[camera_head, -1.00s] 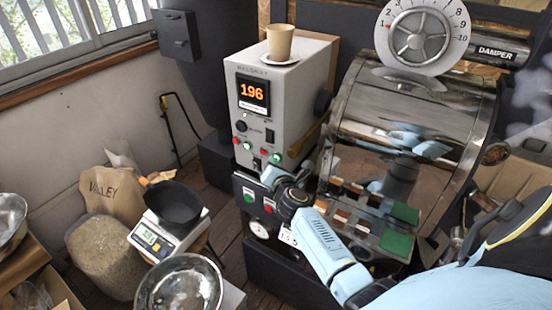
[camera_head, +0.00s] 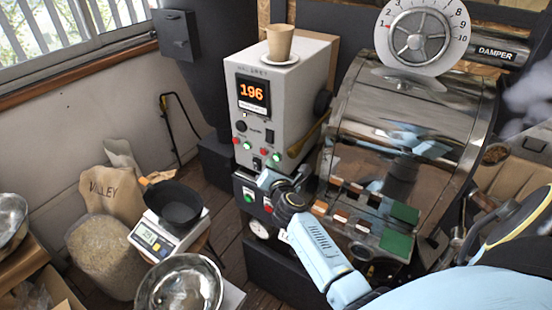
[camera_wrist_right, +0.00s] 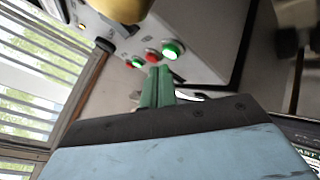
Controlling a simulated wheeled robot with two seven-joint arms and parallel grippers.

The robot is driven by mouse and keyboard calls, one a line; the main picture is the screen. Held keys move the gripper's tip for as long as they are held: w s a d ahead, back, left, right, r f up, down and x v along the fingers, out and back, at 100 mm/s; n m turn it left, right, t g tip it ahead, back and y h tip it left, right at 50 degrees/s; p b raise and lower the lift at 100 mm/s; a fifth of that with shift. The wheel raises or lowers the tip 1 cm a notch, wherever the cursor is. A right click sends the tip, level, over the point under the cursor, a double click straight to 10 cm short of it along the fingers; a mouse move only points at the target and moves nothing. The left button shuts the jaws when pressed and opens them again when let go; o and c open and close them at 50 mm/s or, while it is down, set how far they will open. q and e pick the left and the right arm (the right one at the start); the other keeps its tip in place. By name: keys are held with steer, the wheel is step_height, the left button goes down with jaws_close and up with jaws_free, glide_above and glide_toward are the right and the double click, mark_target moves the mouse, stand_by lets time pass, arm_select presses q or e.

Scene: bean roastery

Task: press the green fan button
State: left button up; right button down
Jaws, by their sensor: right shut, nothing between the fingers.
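The grey control box (camera_head: 290,95) shows 196 on its display and has red and green buttons low on its front. A green button (camera_head: 277,157) sits at the lower right of that row and shows lit in the right wrist view (camera_wrist_right: 173,50). I cannot read which one is labelled fan. My right gripper (camera_head: 264,179) is in front of the box's lower edge, just below the button row. Its green fingers (camera_wrist_right: 157,86) are shut and empty, apart from the lit button. My left gripper is not in view.
The roaster drum (camera_head: 400,120) stands just right of the box. A paper cup (camera_head: 279,42) on a saucer tops the box. A scale (camera_head: 155,238) with a black pan (camera_head: 174,206) and a metal bowl (camera_head: 180,285) are at left.

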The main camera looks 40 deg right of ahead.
steer(key=a, duration=0.1)
steer(key=s+a, duration=0.1)
steer(key=a, duration=0.1)
steer(key=s+a, duration=0.1)
steer(key=shift+a, duration=0.3)
stand_by(0.7)
steer(key=s+a+f+n+g+y+b, duration=0.25)
steer(key=s+f+n, duration=0.35)
steer(key=f+n, duration=0.4)
steer(key=s+a+f+n+g+y+b, duration=0.15)
steer(key=s+a+f+n, duration=0.3)
steer(key=f+n, duration=0.55)
steer(key=s+a+f+n+g+y+b, duration=0.1)
steer(key=s+a+f+n+y+b, duration=0.15)
steer(key=s+f+n, duration=0.75)
steer(key=s+d+f+n+g+b, duration=0.1)
steer(key=s+f+n+g, duration=0.3)
steer(key=s+f+n, duration=0.6)
steer(key=s+f+n+g+b, duration=0.3)
steer(key=s+f+n, duration=0.7)
steer(key=s, duration=1)
step_height(320, 180, down, 2)
steer(key=shift+s+d+f+g, duration=0.15)
steer(key=shift+d+g, duration=0.2)
steer(key=shift+g, duration=0.75)
